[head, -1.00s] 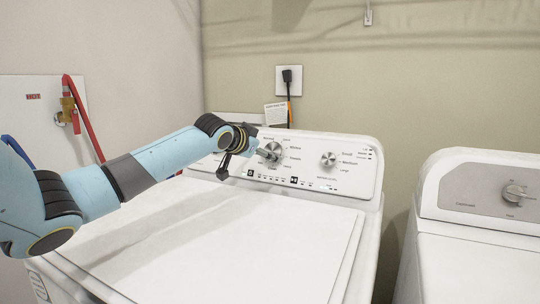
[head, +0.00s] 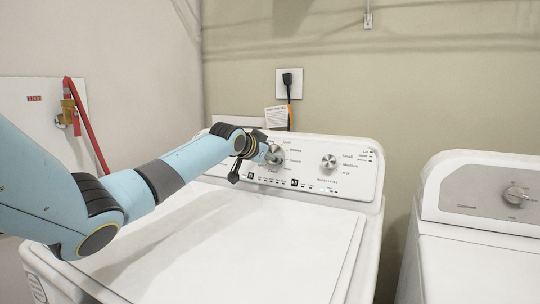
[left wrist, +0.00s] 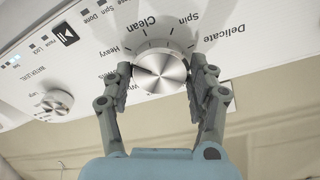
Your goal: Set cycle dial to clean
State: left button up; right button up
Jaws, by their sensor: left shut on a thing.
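The cycle dial (left wrist: 160,72) is a round silver knob on the washer's white control panel. It also shows in the head view (head: 275,154), partly hidden by my gripper. In the left wrist view, the word Clean (left wrist: 137,28) is printed above it, with Heavy (left wrist: 121,50) to its left and Spin and Delicate to the upper right. A dark mark on the knob seems to point left, near Heavy. My left gripper (left wrist: 160,84) is shut on the dial, one finger on each side; it also shows in the head view (head: 266,154). My right gripper is not in view.
A second, smaller knob (head: 328,161) is on the same panel, right of the dial. The washer's white lid (head: 225,235) is closed and clear. A second machine (head: 480,195) stands at the right, across a gap. Red hose and valve are on the left wall.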

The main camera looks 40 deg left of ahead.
pick_arm(q)
jog(key=shift+c, duration=1.3)
jog(key=shift+m, duration=0.3)
jog(key=m, duration=0.2)
jog(key=shift+m+h, duration=0.3)
jog(key=shift+m, duration=2.4)
jog(key=o, duration=1.2)
